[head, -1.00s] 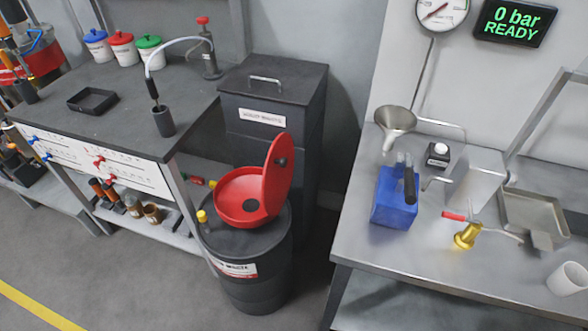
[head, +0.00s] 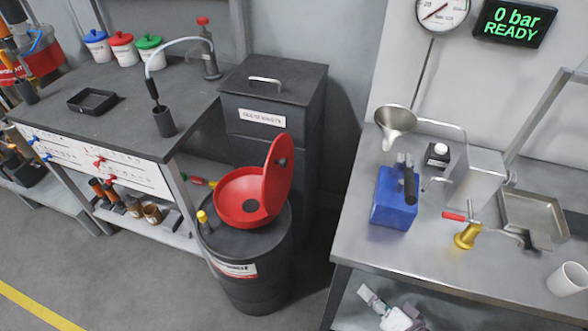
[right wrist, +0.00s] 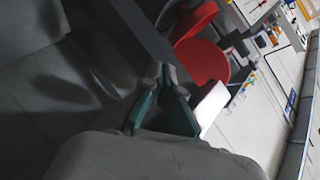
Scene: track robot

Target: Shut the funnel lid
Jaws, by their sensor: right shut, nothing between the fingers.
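The red funnel (head: 232,207) sits on top of a dark drum (head: 245,275) in the head view. Its round red lid (head: 279,175) stands open, nearly upright, at the right side of the funnel. Red parts of the funnel and lid also show in the right wrist view (right wrist: 203,62), past the fingertips and apart from them. My right gripper (head: 366,293) is low in the head view, to the right of the drum and below the steel bench top. Its teal fingers in the right wrist view (right wrist: 163,77) are together and empty. My left gripper is not in view.
A tall dark lidded bin (head: 270,150) stands behind the drum. A yellow-capped part (head: 203,221) stands on the drum top, left of the funnel. The steel bench (head: 400,255) is on the right, a dark workbench (head: 120,118) on the left. A floor gap separates drum and steel bench.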

